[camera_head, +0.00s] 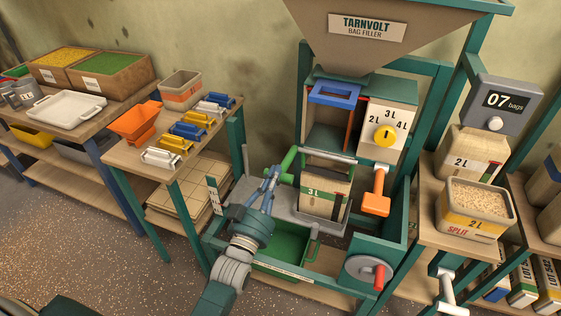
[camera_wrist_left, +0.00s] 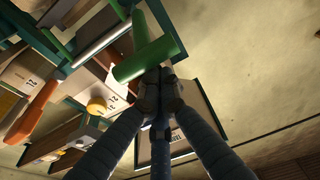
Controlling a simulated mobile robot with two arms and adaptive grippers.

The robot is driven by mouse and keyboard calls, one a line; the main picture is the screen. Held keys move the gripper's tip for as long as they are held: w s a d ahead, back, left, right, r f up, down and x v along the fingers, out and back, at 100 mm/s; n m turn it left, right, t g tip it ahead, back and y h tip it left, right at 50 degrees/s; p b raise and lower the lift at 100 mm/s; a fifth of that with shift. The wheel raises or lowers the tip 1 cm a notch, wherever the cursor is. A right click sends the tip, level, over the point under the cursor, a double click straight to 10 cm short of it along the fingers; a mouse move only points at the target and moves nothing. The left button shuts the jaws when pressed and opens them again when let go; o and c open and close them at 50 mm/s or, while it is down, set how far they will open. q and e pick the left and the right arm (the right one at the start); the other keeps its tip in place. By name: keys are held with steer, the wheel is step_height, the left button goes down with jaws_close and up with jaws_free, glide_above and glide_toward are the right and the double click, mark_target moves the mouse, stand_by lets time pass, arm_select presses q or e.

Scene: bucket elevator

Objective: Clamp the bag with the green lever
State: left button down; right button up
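The green lever (camera_head: 289,160) sticks out at the left side of the bag filler, at the end of a grey clamp bar (camera_head: 329,155). A tan bag marked 3 L (camera_head: 318,203) stands upright under that bar; its top edge is close to the bar, and I cannot tell whether it is gripped there. My left gripper (camera_head: 272,172) is at the lever, its fingertips drawn together. In the left wrist view the fingertips (camera_wrist_left: 161,80) meet at the lower edge of the green lever (camera_wrist_left: 150,60) and seem to touch it. My right gripper is out of view.
An orange handle (camera_head: 377,195) and a yellow dial (camera_head: 385,135) are right of the bag. A green bin (camera_head: 283,250) sits low in front, beside a red-knobbed crank (camera_head: 379,275). A side table with coloured clips (camera_head: 187,131) stands left. Filled bags (camera_head: 470,155) stand right.

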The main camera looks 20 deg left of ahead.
arm_select(q)
steer(key=f+b, duration=0.2)
steer(key=f, duration=0.1)
steer(key=f+b, duration=0.1)
steer(key=f, duration=0.1)
steer(key=shift+s, duration=0.3)
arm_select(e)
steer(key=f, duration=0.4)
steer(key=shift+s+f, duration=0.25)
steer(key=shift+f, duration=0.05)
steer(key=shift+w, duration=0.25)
